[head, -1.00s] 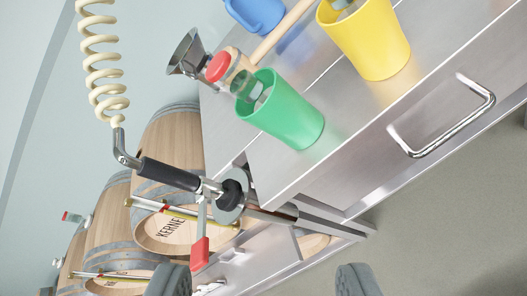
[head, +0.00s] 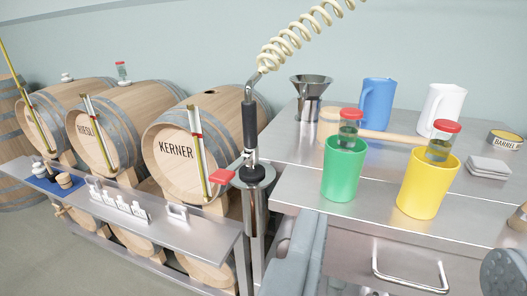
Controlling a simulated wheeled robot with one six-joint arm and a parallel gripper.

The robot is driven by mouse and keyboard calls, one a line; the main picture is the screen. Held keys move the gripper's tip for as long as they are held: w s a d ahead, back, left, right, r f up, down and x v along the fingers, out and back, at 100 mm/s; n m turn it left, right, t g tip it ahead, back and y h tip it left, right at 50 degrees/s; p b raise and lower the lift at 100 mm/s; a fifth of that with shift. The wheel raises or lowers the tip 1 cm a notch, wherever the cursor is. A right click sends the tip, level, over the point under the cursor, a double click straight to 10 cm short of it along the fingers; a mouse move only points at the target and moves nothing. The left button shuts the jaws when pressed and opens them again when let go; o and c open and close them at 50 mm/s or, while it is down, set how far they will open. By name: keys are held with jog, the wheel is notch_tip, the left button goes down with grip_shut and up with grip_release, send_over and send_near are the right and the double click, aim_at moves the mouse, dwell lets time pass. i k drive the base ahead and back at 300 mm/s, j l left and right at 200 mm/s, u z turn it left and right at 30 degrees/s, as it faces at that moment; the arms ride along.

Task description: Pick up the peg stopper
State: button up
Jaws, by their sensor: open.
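No piece is clearly identifiable as the peg stopper. Small stopper-like pieces sit on a blue mat (head: 45,184) at the far left of the front shelf: a pale stacked piece (head: 39,170) and a tan wooden-looking piece (head: 64,181). A pale bung (head: 66,77) sits on top of the left barrel, and a red-capped clear piece (head: 122,71) stands on the middle barrel. My gripper (head: 403,245) is open and empty, its grey fingers at the lower middle and lower right edge, in front of the steel bench and far right of the mat.
A blue jug (head: 377,104), white jug (head: 440,110) and funnel (head: 311,88) stand behind. A hose wand (head: 250,125) rises between the barrels and bench. A drawer handle (head: 408,283) juts out below.

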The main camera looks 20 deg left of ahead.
aim_at(52, 176)
jog(key=u, duration=1.9)
